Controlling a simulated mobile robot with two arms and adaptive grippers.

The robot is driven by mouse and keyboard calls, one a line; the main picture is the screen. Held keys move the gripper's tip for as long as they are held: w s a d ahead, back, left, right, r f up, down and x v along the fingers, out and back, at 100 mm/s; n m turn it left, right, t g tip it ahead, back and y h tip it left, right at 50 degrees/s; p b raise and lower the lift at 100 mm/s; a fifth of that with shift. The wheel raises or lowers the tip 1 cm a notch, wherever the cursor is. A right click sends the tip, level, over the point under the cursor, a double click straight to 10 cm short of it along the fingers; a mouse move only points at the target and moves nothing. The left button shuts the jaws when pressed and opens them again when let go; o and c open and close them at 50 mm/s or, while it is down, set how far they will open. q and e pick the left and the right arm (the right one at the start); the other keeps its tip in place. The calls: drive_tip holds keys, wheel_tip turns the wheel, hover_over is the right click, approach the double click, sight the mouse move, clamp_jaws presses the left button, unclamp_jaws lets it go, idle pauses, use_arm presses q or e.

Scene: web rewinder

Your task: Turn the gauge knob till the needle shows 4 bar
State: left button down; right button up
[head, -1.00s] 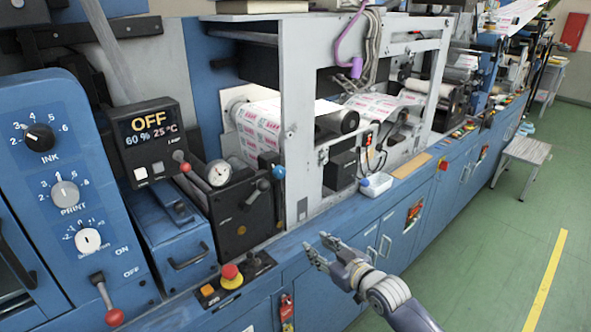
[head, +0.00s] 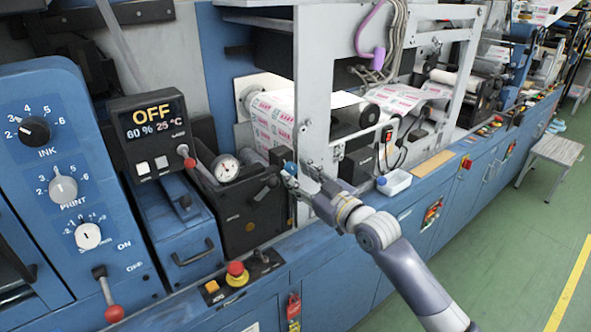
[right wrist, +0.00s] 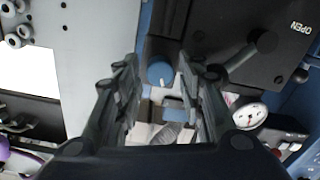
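The gauge (head: 226,168) is a small round white dial on top of a dark box on the blue machine. It also shows in the right wrist view (right wrist: 248,113); its needle is too small to read. The blue knob (right wrist: 160,73) is on the same dark unit, to the right of the gauge in the head view. My right gripper (head: 298,178) is at this knob, partly covering it. In the right wrist view its two fingers are spread, with the blue knob between their tips and gaps on both sides. My left gripper is not in view.
A grey frame plate (head: 314,90) stands close behind my right gripper. A black lever knob (right wrist: 264,41) is near the right finger. A red emergency button (head: 235,268) sits on the ledge below. A white tray (head: 394,182) is to the right. The green floor is open.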

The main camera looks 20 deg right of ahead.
drive_tip(key=shift+x, duration=0.8)
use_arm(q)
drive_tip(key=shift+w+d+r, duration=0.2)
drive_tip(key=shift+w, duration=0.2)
use_arm(e)
drive_tip(key=shift+w+a, duration=0.1)
drive_tip(key=shift+w, duration=0.15)
drive_tip(key=c, duration=0.8)
use_arm(q)
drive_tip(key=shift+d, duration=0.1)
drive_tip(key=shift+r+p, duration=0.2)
drive_tip(key=shift+p, duration=0.15)
use_arm(e)
drive_tip(key=shift+m, duration=0.3)
